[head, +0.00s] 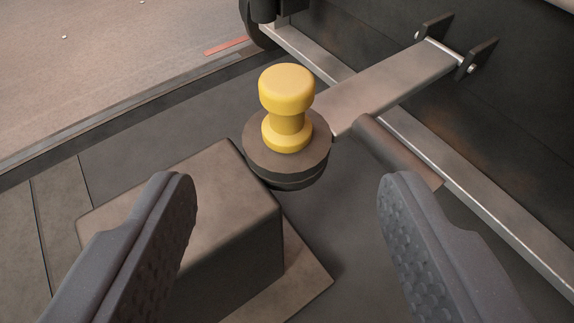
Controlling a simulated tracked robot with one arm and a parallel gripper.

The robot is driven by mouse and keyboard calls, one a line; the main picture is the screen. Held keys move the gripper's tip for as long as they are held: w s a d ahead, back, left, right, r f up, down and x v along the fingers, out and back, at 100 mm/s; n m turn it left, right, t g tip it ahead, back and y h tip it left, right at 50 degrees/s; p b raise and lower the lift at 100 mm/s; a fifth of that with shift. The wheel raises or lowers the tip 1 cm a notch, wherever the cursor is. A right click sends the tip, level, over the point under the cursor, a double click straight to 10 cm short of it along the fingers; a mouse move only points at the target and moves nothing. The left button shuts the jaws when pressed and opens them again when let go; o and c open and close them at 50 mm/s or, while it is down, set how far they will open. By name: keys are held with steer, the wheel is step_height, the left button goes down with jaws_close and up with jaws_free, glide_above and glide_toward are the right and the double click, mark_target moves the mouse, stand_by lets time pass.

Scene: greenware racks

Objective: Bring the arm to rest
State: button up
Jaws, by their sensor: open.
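My gripper (285,188) is open, with its two dark grey, textured fingers apart at the lower left and lower right of the head view. Nothing is between the fingertips. A yellow knob (287,90) on a dark round base (310,165) stands beyond the fingertips, near the middle of the view. The gripper appears apart from it.
A brown-grey block (215,200) on a flat plate (305,282) lies below and beside the left finger. A metal bar (385,85) runs from the round base to brackets on a dark wall (520,120). A long rail (480,205) crosses the right side. Open floor (110,60) shows at upper left.

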steer(key=w+a+r+p, duration=0.1)
steer(key=w+r, duration=0.9)
steer(key=r, duration=0.3)
steer(key=w+r, duration=1)
steer(key=r, duration=0.3)
steer(key=w+a+r+t+h+p, duration=0.1)
steer(key=w+a+r, duration=0.1)
steer(key=r, duration=1.4)
steer(key=w+a+r, duration=0.2)
steer(key=a+r, duration=0.1)
steer(key=r, duration=1.3)
steer(key=s+a+r, duration=0.2)
steer(key=s+r, duration=0.2)
steer(key=r, duration=0.6)
steer(key=s+a+r+p, duration=0.1)
steer(key=s+a+r, duration=0.25)
steer(key=r, duration=0.55)
steer(key=s+a+r, duration=0.2)
steer(key=s+r, duration=0.2)
steer(key=r, duration=0.6)
steer(key=s+a+r, duration=0.3)
steer(key=s+r, duration=0.6)
steer(key=s, duration=0.2)
steer(key=s+a+r+t+p, duration=0.1)
steer(key=s+a+r, duration=0.3)
steer(key=s+r, duration=0.5)
steer(key=s, duration=0.3)
steer(key=shift+s+a+r+y, duration=0.15)
steer(key=shift+s+r+y, duration=0.05)
steer(key=shift+r+y, duration=0.15)
